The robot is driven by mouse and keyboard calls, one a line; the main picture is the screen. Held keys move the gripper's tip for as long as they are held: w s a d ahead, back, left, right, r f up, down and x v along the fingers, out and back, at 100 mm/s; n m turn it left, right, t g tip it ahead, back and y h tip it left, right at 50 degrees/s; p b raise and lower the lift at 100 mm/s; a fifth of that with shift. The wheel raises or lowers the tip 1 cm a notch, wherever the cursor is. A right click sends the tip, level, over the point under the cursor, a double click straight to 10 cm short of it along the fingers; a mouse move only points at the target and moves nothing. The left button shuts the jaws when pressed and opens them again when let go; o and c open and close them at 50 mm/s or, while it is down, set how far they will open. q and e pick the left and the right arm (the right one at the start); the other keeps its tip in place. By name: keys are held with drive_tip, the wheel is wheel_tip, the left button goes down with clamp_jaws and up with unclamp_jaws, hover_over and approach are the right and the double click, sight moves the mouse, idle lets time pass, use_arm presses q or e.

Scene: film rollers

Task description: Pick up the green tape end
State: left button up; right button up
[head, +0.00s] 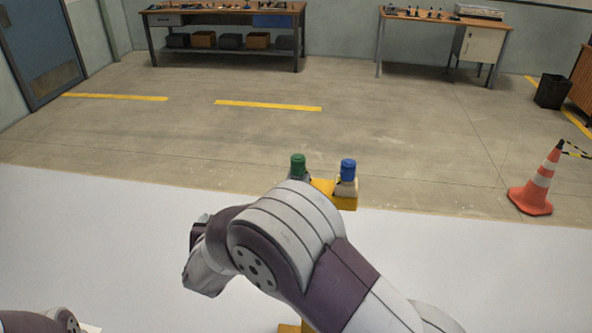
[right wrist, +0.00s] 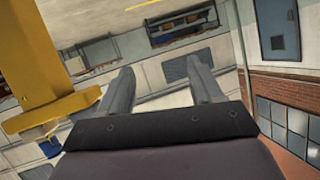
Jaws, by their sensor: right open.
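I cannot make out a loose tape end on the green roll. My right arm covers much of the stand in the head view. In the right wrist view, my right gripper (right wrist: 160,66) is open, with nothing between its fingers. A yellow post (right wrist: 45,60) of the stand is to the left of the fingers, apart from the gap between them. My left gripper is not in view; only part of my left arm shows at the bottom left.
A white surface (head: 480,275) spreads around the stand. An orange cone (head: 537,183) stands on the floor to the right. Workbenches (head: 225,12) and a dark bin (head: 551,91) are far back. The floor behind the stand is clear.

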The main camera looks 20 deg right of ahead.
drive_tip(key=d+r+m+h, duration=0.3)
drive_tip(key=d+r+h, duration=0.1)
drive_tip(key=d+h, duration=0.1)
drive_tip(key=m+g+h, duration=0.2)
drive_tip(key=m+h, duration=0.1)
drive_tip(key=h, duration=0.3)
approach(294, 165)
drive_tip(key=p+x, duration=0.4)
drive_tip(key=x, duration=0.7)
drive_tip(key=shift+d, duration=0.15)
drive_tip(key=shift+w+d+f, duration=0.15)
drive_tip(key=shift+w+d, duration=0.1)
drive_tip(key=shift+s+a, duration=0.1)
clamp_jaws()
